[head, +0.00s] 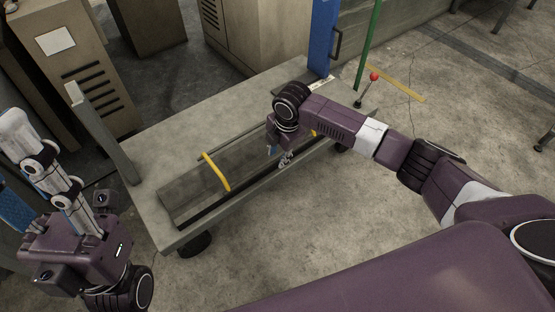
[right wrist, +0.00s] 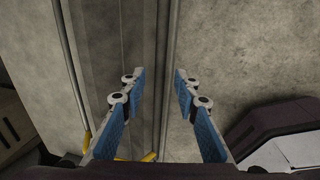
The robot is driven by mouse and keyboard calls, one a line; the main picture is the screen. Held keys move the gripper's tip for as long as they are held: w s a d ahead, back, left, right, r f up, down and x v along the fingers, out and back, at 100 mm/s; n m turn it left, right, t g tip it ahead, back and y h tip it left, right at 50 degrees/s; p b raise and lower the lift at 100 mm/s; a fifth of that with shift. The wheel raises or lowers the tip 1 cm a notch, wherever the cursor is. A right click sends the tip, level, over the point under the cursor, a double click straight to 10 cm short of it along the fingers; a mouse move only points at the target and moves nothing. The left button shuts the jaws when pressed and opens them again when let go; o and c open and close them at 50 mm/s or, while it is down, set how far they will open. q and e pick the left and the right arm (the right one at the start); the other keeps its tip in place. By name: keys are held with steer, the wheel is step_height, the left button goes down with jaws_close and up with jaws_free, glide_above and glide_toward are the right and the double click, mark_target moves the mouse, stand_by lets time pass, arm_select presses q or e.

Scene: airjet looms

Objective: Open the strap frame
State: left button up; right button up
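What I take to be the strap frame is a long flat dark panel (head: 190,194) set in a low grey machine bed in the head view. Thin rails run along its sides. A yellow handle (head: 216,172) crosses its near part, and a second yellow piece shows partly behind my right arm. My right gripper (head: 284,158) points down over the far part of the bed, right of the yellow handle. In the right wrist view its two blue-padded fingers (right wrist: 157,88) stand apart with nothing held between them.
A grey post (head: 103,132) stands at the bed's left end and a blue post (head: 322,38) at its far end. Beige cabinets (head: 70,55) stand behind. A red-knobbed lever (head: 374,77) and a green pole (head: 370,45) are beyond my right arm. The concrete floor in front is clear.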

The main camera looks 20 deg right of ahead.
steer(key=shift+w+f, duration=0.15)
steer(key=shift+f, duration=0.7)
steer(key=shift+c, duration=0.7)
jaws_close()
